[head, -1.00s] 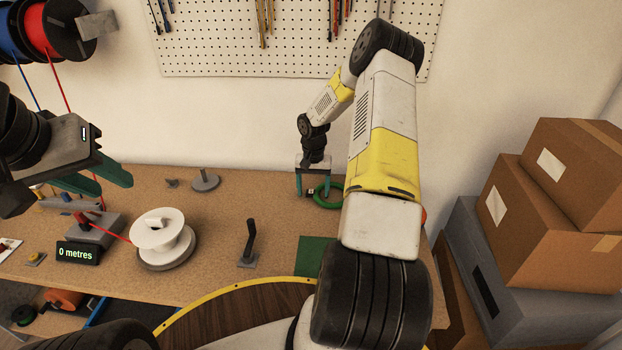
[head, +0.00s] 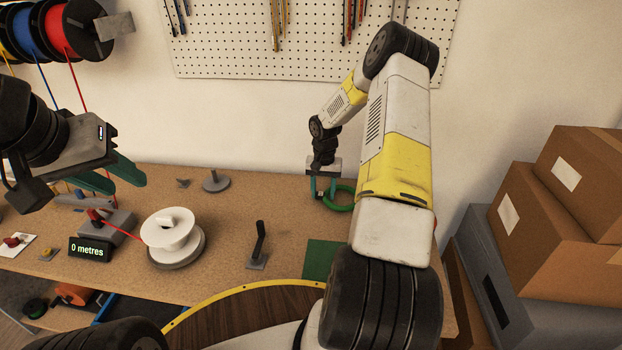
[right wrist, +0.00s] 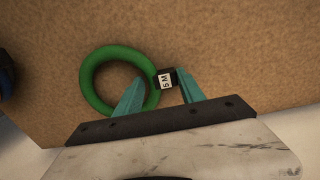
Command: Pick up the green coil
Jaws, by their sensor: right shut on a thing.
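The green coil (head: 340,198) lies at the back right of the workbench, partly hidden behind my right arm in the head view. In the right wrist view the green coil (right wrist: 92,88) is a full ring with a black clip and a white label (right wrist: 165,81) reading "5 M" on its side. My right gripper (head: 322,194) points down at the coil's left side. In the right wrist view the teal fingers of the right gripper (right wrist: 157,88) are on both sides of the ring's labelled part, one finger inside the ring. My left gripper (head: 118,178) hangs above the bench's left side, its fingers apart and empty.
A white spool (head: 172,232) stands on the bench next to a "0 metres" display (head: 90,249). A black upright post (head: 258,245) and a green mat (head: 322,258) are near the front. Cardboard boxes (head: 578,180) stand at the right. A pegboard (head: 310,45) hangs behind.

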